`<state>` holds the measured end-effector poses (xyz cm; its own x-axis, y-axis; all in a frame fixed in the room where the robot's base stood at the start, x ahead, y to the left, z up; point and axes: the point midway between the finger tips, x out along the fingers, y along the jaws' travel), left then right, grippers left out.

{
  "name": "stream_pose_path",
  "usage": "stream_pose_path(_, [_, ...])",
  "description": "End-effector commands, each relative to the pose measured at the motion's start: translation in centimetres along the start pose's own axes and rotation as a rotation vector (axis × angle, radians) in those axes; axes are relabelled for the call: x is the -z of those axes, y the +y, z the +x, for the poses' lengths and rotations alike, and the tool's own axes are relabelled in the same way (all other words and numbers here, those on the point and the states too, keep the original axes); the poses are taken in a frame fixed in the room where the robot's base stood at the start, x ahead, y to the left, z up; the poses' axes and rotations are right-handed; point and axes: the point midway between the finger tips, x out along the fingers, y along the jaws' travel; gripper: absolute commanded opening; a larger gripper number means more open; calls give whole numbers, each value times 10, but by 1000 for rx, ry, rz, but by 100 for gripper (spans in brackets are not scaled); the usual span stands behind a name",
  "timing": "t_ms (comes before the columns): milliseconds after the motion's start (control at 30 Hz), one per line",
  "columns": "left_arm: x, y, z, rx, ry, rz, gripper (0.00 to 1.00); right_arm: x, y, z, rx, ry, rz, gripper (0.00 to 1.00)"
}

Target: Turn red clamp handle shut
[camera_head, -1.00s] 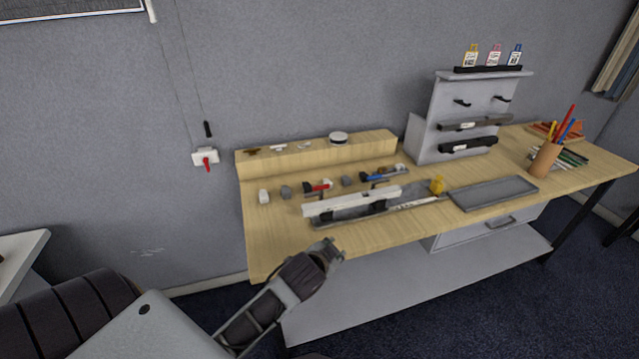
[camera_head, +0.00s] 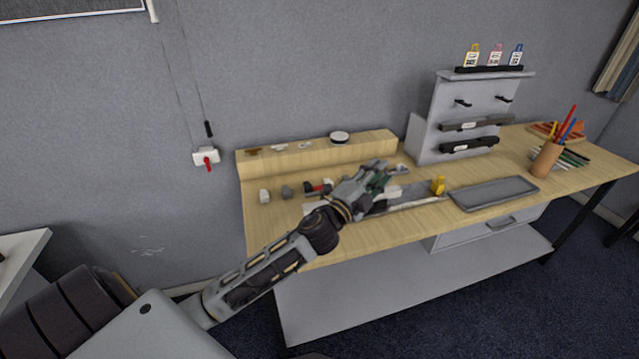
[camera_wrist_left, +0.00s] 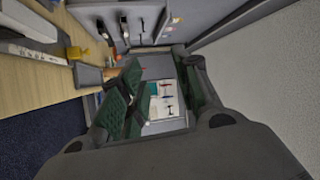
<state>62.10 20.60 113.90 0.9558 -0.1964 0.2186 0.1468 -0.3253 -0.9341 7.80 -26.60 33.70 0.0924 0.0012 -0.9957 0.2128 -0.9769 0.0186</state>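The red clamp handle (camera_head: 316,188) shows as a small red part on the wooden table, left of my left gripper and partly hidden by it. My left gripper (camera_head: 383,180) reaches over the table, above the area of the white bar and the blue clamp, and covers much of both. In the left wrist view its green-padded fingers (camera_wrist_left: 160,95) are apart with nothing between them. The white bar (camera_wrist_left: 28,28) shows at upper left there. I cannot make out the red handle in the wrist view. My right gripper is out of view.
A yellow object (camera_head: 438,186) and a grey tray (camera_head: 493,193) lie right of the gripper. A grey rack (camera_head: 433,123) and a pencil cup (camera_head: 545,159) stand farther right. A wooden ledge (camera_head: 270,158) runs along the back. A red-handled switch (camera_head: 207,160) is on the wall.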

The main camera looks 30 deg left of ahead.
Motion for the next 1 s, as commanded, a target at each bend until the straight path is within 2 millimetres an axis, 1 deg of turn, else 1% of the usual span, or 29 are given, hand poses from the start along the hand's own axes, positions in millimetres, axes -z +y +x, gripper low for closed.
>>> stream_pose_path(33, [7,-6,6,17,45,47,32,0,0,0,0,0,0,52])
stream_pose_path(100, [16,-13,12,37,110,114,32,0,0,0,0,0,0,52])
stream_pose_path(300, [43,-26,24,82,295,311,32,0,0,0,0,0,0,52])
stream_pose_path(467, [60,-29,29,99,437,471,32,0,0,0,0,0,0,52])
stream_pose_path(600, [69,-27,31,100,559,614,32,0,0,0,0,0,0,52])
stream_pose_path(800, [72,-19,30,77,725,816,32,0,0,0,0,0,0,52])
stream_pose_path(933, [66,-11,28,44,828,946,32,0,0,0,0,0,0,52])
stream_pose_path(1000, [60,-7,27,19,881,1014,32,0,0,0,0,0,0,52])
